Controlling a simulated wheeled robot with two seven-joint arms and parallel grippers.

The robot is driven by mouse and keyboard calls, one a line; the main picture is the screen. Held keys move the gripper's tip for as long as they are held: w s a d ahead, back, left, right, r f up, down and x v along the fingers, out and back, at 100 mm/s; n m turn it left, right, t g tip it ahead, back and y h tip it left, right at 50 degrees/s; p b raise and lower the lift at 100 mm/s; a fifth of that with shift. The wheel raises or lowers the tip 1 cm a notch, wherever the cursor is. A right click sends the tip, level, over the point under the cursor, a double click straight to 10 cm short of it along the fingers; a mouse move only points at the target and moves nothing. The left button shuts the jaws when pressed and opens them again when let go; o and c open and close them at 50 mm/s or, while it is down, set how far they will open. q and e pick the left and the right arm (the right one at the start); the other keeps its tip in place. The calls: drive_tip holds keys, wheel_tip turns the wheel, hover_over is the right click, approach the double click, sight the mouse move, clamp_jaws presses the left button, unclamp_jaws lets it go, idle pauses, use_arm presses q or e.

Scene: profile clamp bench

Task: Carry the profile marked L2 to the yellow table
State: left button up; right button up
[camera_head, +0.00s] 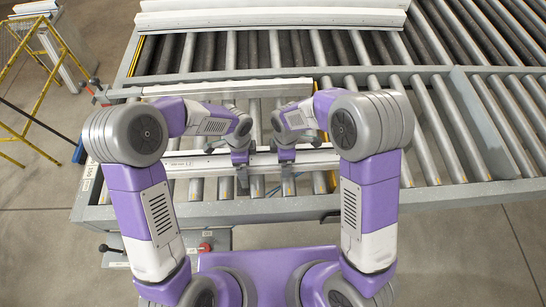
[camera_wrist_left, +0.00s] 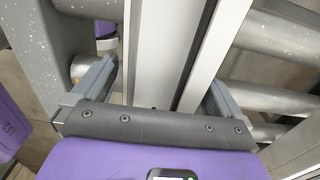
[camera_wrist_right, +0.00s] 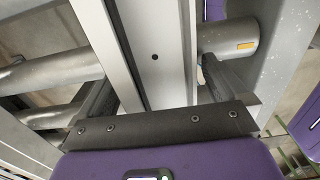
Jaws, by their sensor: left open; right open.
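A long pale profile (camera_head: 200,165) lies across the rollers in front of me; its marking is too small to read. My left gripper (camera_head: 242,180) and right gripper (camera_head: 287,178) are close together over its middle part. In the left wrist view the open jaws (camera_wrist_left: 163,88) stand on both sides of a pale profile (camera_wrist_left: 155,55), with a gap. In the right wrist view the open jaws (camera_wrist_right: 157,88) also straddle a profile (camera_wrist_right: 155,75) with a small hole. A yellow-framed stand (camera_head: 45,92), possibly the yellow table, is at the far left, partly cut off.
A second profile (camera_head: 230,88) lies farther back on the roller bench, and larger pale profiles (camera_head: 270,19) lie at the top. The bench's grey front rail (camera_head: 420,198) runs between my body and the rollers. Bare floor (camera_head: 45,215) is free at the left.

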use_arm(q)
drive_tip(key=c, duration=1.8)
use_arm(e)
drive_tip(key=c, duration=1.8)
drive_tip(key=shift+r, duration=0.1)
use_arm(q)
drive_tip(key=shift+w+r, duration=0.1)
drive_tip(key=shift+r, duration=0.1)
use_arm(e)
drive_tip(key=shift+w+r, duration=0.1)
drive_tip(key=shift+r, duration=0.05)
